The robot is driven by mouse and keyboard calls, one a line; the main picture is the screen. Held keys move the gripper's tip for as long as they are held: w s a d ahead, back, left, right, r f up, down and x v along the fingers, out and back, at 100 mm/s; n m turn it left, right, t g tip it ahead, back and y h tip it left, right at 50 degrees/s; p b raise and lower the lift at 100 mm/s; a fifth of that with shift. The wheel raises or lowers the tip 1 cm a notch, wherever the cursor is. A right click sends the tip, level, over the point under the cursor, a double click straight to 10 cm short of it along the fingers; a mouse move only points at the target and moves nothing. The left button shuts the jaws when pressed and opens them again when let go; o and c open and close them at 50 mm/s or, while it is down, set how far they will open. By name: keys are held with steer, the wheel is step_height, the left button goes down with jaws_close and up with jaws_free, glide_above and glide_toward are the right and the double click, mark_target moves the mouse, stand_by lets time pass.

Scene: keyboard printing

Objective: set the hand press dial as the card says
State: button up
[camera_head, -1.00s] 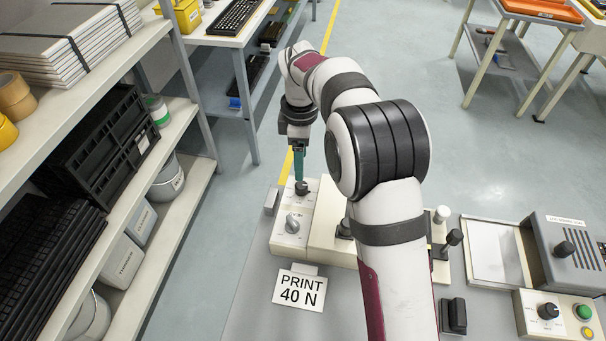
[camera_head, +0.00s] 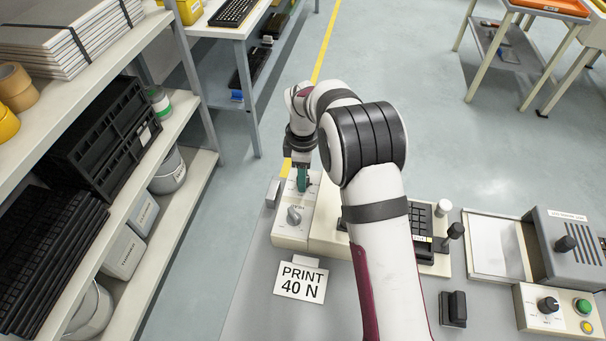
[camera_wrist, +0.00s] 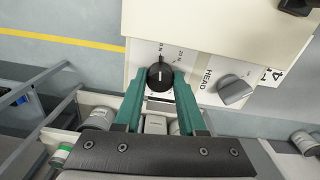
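The black dial (camera_wrist: 159,76) sits on the hand press's pale panel. In the wrist view its white mark points up, and the small scale beside it shows N values, one looking like 20 N. My gripper (camera_wrist: 160,78) has its teal fingers on either side of the dial, with little or no gap; whether they press on it I cannot tell. In the head view my gripper (camera_head: 302,186) is down at the dial, which it mostly hides. The card (camera_head: 301,283) in front of the press reads "PRINT 40 N".
A grey knob labelled HEAD (camera_wrist: 236,90) is close beside the dial; it also shows in the head view (camera_head: 294,215). A small grey block (camera_head: 272,192) stands left of the panel. A keyboard (camera_head: 424,220) and a control box (camera_head: 556,308) are at right. Shelving fills the left.

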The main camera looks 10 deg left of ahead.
jaws_close()
